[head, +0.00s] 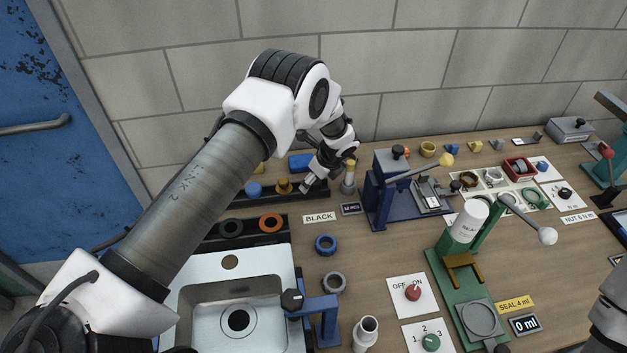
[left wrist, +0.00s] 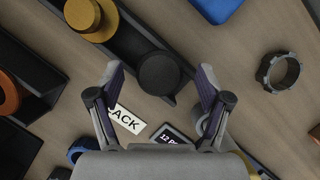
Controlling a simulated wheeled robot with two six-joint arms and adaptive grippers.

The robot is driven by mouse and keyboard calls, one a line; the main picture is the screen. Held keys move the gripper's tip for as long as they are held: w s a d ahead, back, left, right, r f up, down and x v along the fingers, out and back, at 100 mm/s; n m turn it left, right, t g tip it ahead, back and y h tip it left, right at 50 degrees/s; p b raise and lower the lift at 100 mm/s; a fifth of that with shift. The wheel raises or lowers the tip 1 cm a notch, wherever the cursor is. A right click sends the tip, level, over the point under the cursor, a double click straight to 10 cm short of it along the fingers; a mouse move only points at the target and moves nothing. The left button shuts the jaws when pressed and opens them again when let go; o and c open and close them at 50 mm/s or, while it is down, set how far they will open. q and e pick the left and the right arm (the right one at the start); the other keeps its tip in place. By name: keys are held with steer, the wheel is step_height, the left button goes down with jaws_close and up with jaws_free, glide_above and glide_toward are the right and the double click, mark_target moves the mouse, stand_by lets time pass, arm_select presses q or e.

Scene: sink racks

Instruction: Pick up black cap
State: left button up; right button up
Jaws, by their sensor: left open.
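The black cap (left wrist: 158,73) is a round, dark disc at the end of a black rack (left wrist: 120,40), beside a yellow cap (left wrist: 83,14). My left gripper (left wrist: 159,70) is open, with one finger on each side of the cap as seen in the left wrist view; no contact shows. In the head view my left gripper (head: 313,183) points down at the right end of the rack, and I cannot make out the black cap there. My right gripper is out of view; only part of that arm shows at the right edge.
A BLACK label (head: 319,217) and a 12 PCS sign (head: 351,209) lie in front of the rack. A blue cap (head: 253,190) stands at its left. A blue press (head: 385,190) stands to the right. A sink (head: 238,310) is at the front.

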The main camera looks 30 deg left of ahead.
arm_select(q)
steer(key=c, duration=1.1)
steer(key=shift+d+r, duration=0.1)
steer(key=shift+c, duration=0.3)
